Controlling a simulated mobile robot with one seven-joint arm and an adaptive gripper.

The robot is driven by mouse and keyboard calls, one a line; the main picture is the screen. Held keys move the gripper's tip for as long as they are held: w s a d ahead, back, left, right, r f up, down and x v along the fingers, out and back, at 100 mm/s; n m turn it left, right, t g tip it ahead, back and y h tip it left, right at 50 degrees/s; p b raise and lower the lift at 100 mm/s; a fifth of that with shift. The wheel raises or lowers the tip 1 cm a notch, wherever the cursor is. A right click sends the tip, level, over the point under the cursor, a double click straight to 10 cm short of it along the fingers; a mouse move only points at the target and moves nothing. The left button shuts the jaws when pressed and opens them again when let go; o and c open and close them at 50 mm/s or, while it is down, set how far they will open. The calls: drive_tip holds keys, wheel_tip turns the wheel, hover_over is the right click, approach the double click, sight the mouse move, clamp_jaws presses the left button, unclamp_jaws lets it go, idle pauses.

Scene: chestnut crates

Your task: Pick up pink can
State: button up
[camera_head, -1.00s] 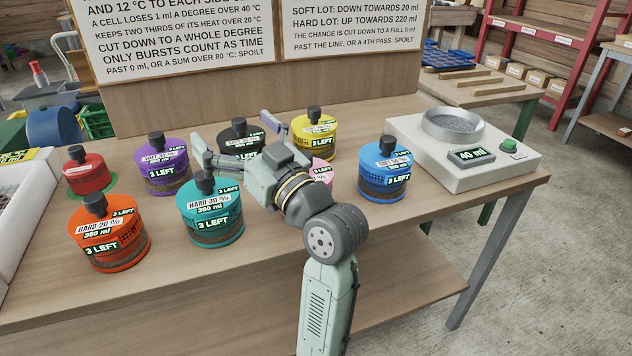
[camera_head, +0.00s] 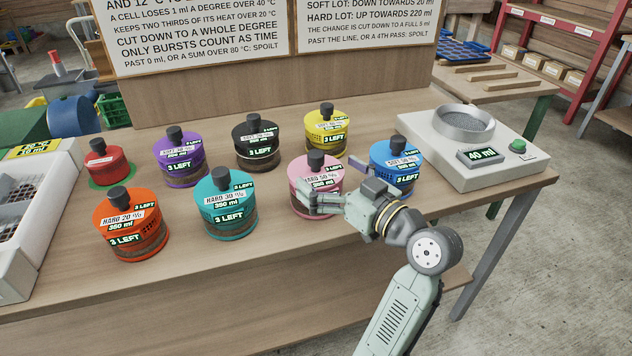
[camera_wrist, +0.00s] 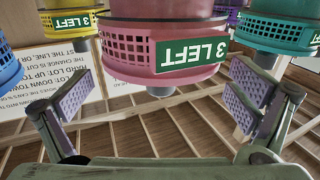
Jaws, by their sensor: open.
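The pink can (camera_head: 301,171) stands upright on the wooden bench in the head view, with a black knob, a white label and a green "3 LEFT" tag. My gripper (camera_head: 336,184) is open at its front right side, one finger in front of the can and the other toward its right, near the blue can. In the wrist view, which looks upside down, the pink can (camera_wrist: 130,46) is centred ahead between the two spread fingers (camera_wrist: 160,92). I cannot tell whether either finger touches it. The lower front of the can is partly hidden by my gripper.
The blue can (camera_head: 396,157) is close on the right, partly behind my gripper. Yellow (camera_head: 326,122), black (camera_head: 257,135), teal (camera_head: 228,190), purple, orange and red cans stand around. A white scale (camera_head: 480,155) reading 40 ml is at the right. The bench front is clear.

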sight(319, 169)
drive_tip(key=shift+p+x, duration=0.4)
drive_tip(key=shift+x, duration=1.45)
drive_tip(key=shift+f, duration=0.1)
drive_tip(key=c, duration=1.4)
